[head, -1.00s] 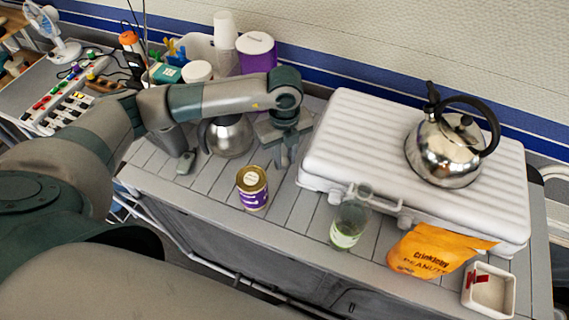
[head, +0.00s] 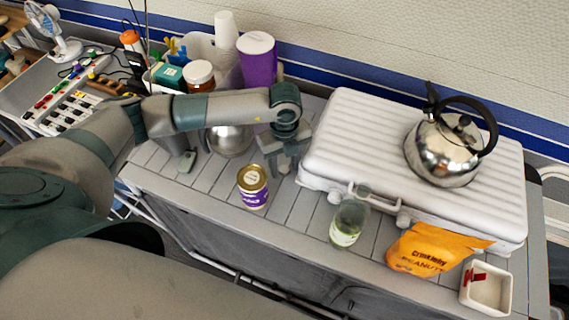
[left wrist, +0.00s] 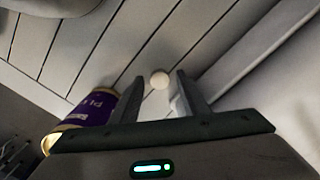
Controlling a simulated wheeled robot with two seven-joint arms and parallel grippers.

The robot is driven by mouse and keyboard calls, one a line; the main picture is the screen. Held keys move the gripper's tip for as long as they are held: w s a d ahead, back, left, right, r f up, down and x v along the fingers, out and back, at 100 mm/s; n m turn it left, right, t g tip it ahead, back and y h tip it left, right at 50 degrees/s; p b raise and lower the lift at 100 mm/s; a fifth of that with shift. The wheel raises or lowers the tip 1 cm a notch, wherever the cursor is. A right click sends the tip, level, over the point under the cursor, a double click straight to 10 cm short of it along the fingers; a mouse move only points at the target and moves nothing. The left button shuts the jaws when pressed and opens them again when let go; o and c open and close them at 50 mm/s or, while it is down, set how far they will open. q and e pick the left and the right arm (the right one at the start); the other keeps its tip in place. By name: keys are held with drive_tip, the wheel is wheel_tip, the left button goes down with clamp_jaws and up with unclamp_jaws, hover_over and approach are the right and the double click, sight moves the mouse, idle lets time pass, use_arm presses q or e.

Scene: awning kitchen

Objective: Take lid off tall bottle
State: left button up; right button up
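A glass bottle (head: 347,225) with greenish contents and a pale label stands upright in front of the white case in the head view. Its clear upper part is hard to make out, and I cannot tell whether a lid is on it. My left gripper (head: 284,168) points down over the slatted counter, left of the bottle and apart from it. In the left wrist view the left gripper (left wrist: 160,80) is open. A small pale round thing (left wrist: 159,79) shows between its fingertips, with gaps on both sides. I cannot tell whether it is a lid. My right gripper is not in view.
A purple can (head: 253,188) stands left of the gripper, and also shows in the left wrist view (left wrist: 92,108). The white case (head: 350,120) is close on the right, bearing a kettle (head: 443,155). An orange peanut bag (head: 430,248) and white tray (head: 488,290) lie front right.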

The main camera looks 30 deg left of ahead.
sight(285, 169)
use_arm(q)
drive_tip(key=shift+r, duration=0.1)
drive_tip(key=shift+r, duration=0.25)
wheel_tip(285, 169, up, 12)
drive_tip(key=b, duration=0.3)
drive_tip(key=shift+b, duration=0.4)
idle(0.5)
